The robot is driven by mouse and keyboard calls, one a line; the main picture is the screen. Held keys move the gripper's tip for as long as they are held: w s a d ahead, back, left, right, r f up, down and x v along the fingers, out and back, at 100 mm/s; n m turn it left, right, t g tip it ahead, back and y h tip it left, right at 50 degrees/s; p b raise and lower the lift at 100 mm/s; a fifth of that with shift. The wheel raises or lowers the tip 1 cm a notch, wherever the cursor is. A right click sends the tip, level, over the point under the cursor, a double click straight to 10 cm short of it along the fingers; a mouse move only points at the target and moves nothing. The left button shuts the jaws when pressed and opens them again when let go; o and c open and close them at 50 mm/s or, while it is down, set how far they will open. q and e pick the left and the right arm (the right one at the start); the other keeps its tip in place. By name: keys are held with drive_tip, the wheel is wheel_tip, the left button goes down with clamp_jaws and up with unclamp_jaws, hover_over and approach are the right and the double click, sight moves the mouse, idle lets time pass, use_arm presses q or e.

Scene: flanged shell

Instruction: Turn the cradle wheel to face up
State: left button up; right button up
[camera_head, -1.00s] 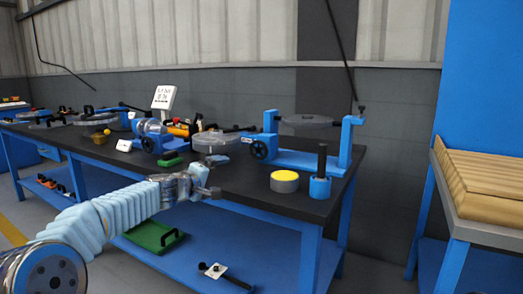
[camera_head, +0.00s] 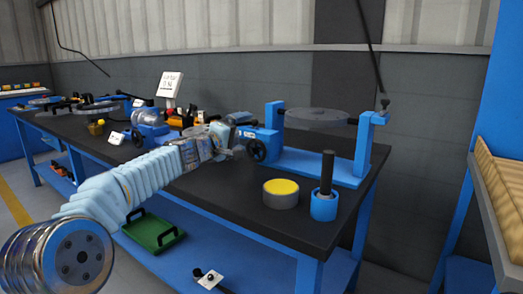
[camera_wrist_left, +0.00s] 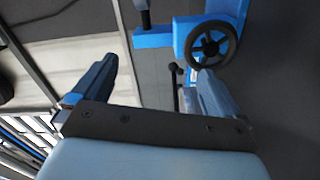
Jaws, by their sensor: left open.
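The cradle wheel (camera_head: 257,150) is a black spoked handwheel on the left side of the blue cradle (camera_head: 345,172). A grey, flat round part (camera_head: 317,118) hangs between the cradle's two uprights. In the left wrist view the wheel (camera_wrist_left: 211,43) is at the upper right, beyond the right finger, with the blue cradle body (camera_wrist_left: 160,37) beside it. My left gripper (camera_head: 236,150) is just left of the wheel, open and apparently empty. Its two fingers also show spread in the left wrist view (camera_wrist_left: 155,82). Contact with the wheel cannot be made out. My right gripper is not in view.
A yellow-topped grey cylinder (camera_head: 281,193) and a blue holder with a black post (camera_head: 324,203) stand near the front edge. Other fixtures and a white sign (camera_head: 170,84) stand farther left.

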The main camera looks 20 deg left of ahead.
use_arm(q)
drive_tip(key=b, duration=0.4)
approach(254, 151)
drive_tip(key=w, duration=0.1)
drive_tip(key=w+d+f, duration=0.1)
drive_tip(key=w, duration=0.1)
drive_tip(key=shift+d, duration=0.1)
drive_tip(key=shift+w+d+r+p, duration=0.25)
drive_tip(key=shift+w+r+p, duration=0.15)
drive_tip(key=shift+w+p, duration=0.15)
drive_tip(key=shift+w+d+r+p, duration=0.2)
drive_tip(key=shift+w+r+p, duration=0.25)
drive_tip(key=shift+p, duration=0.2)
drive_tip(key=p+x, duration=0.2)
drive_tip(key=x, duration=0.2)
drive_tip(key=shift+f, duration=0.2)
drive_tip(key=shift+w+d+f, duration=0.15)
drive_tip(key=shift+w, duration=0.4)
drive_tip(key=c, duration=0.8)
